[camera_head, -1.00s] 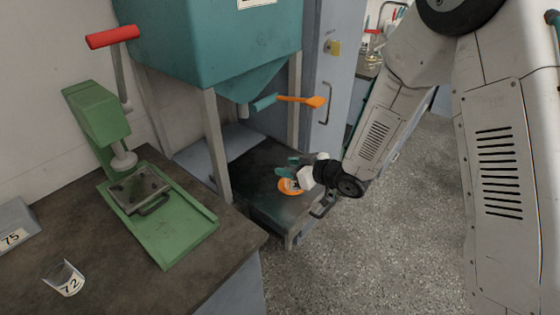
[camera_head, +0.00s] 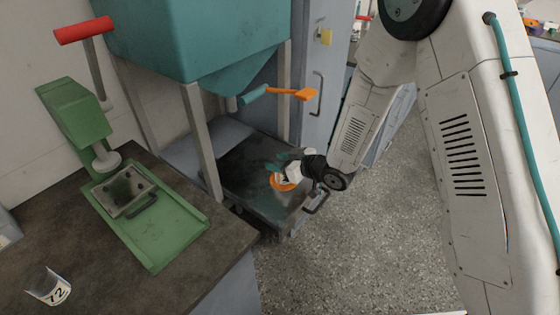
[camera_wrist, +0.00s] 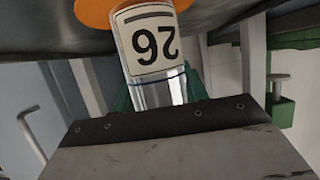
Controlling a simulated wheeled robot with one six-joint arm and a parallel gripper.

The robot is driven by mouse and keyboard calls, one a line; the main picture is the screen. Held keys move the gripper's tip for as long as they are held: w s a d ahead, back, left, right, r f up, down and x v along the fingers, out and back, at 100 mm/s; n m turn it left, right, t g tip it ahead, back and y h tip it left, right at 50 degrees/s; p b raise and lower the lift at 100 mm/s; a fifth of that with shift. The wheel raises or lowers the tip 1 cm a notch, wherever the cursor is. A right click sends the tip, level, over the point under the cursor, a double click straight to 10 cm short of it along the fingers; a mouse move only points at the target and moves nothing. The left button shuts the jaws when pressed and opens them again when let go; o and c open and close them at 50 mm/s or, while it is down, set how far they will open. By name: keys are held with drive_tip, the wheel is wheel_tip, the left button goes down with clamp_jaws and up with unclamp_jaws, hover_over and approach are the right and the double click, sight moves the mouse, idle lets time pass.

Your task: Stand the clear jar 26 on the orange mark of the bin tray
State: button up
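The clear jar 26 (camera_wrist: 150,45) fills the upper middle of the wrist view, its label upside down in the picture. Its base end is over the orange mark (camera_wrist: 92,12); I cannot tell whether it touches. The orange mark also shows in the head view (camera_head: 281,187) on the dark bin tray (camera_head: 258,207) under the teal hopper. My gripper (camera_head: 283,167) is low over the tray at the mark. In the wrist view its teal fingers (camera_wrist: 160,92) lie close against both sides of the jar and look shut on it. In the head view the jar is mostly hidden by my gripper.
The teal hopper (camera_head: 200,38) with an orange-handled lever (camera_head: 290,93) hangs above the tray on grey legs (camera_head: 202,140). A green press (camera_head: 150,225) and a clear jar 72 (camera_head: 48,287) stand on the left counter. Speckled floor is open at right.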

drive_tip(key=o, duration=0.4)
drive_tip(key=shift+d, duration=0.1)
drive_tip(key=shift+r, duration=0.1)
drive_tip(key=v, duration=1.2)
